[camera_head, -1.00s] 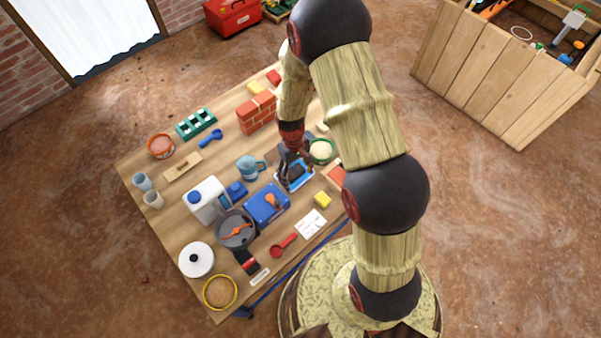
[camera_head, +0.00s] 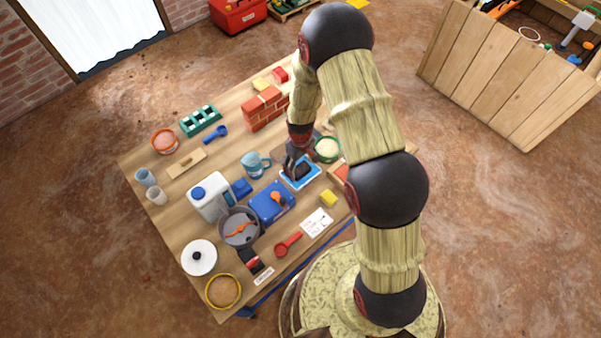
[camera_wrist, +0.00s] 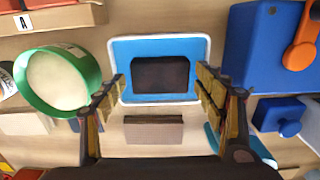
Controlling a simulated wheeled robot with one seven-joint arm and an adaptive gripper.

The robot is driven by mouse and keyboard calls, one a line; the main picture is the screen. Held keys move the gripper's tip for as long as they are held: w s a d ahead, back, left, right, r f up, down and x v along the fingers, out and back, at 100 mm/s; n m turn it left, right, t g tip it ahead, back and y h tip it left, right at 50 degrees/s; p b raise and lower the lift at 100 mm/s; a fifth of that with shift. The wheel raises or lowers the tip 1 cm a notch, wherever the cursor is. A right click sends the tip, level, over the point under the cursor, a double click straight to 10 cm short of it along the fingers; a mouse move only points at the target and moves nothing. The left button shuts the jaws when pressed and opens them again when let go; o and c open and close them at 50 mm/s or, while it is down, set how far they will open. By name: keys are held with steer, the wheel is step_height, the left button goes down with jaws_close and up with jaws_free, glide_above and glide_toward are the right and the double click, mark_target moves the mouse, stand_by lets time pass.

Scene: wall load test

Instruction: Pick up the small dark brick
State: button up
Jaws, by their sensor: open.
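A brown brick-shaped block (camera_wrist: 153,132) lies between the fingers in the wrist view, near the palm side. Beyond it is a blue tray-like pad with a white rim (camera_wrist: 128,93), bearing a dark, nearly black rectangle (camera_wrist: 160,74). I cannot tell whether this rectangle is a separate block or part of the pad. The pad (camera_head: 313,177) also shows in the head view beside my gripper (camera_head: 291,166). My gripper (camera_wrist: 160,82) is open and empty, its fingertips spread to either side of the pad in the picture.
A green bowl of pale material (camera_wrist: 92,62) is close to the left finger. A blue box with an orange item (camera_wrist: 252,45) and a small blue block (camera_wrist: 277,117) are on the right. A red brick wall (camera_head: 262,113) stands further back on the table.

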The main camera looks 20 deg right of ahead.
steer(key=shift+f, duration=0.95)
steer(key=shift+r, duration=0.1)
steer(key=shift+c, duration=0.5)
steer(key=c, duration=1.1)
steer(key=shift+c, duration=0.6)
